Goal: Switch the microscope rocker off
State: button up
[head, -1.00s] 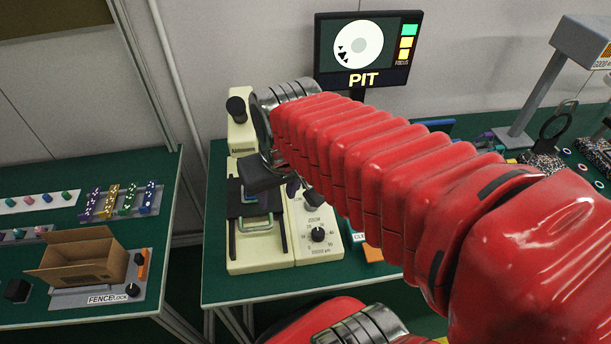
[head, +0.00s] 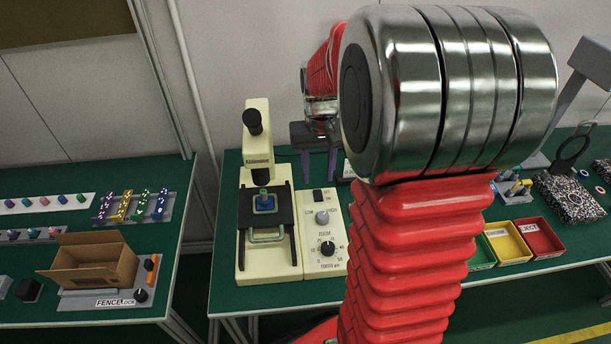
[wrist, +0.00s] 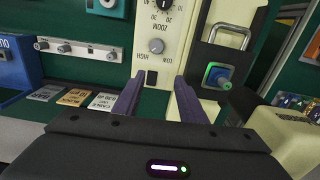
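The cream microscope (head: 252,265) stands on the green bench in the head view, with a blue-topped piece (head: 264,202) on its dark stage. On the panel right of the stage is a small black rocker (head: 318,195), with a label that seems to read ON. The rocker also shows in the wrist view (wrist: 152,78), just beyond and between my fingertips. Its tilt is too small to read. My gripper (head: 318,176) is behind the panel in the head view, fingers pointing down. In the wrist view my gripper (wrist: 159,78) is open, two purple-grey fingers apart with nothing between them.
Zoom knob (head: 322,217) and focus knob (head: 327,248) sit on the panel by the rocker. The stage's metal handle (wrist: 230,35) is close on the right in the wrist view. Yellow (head: 508,243) and red (head: 540,238) trays lie farther right. My arm hides the bench middle.

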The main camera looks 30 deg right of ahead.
jog(key=w+d, duration=0.3)
jog(key=w, duration=0.1)
jog(key=shift+d+r, duration=0.15)
jog(key=shift+r, duration=0.15)
jog(key=shift+f, duration=0.15)
send_near(318, 197)
notch_tip(318, 197, down, 7)
jog(key=shift+w+d, duration=0.1)
dwell(0.5)
jog(key=shift+c, duration=0.4)
grip_shut()
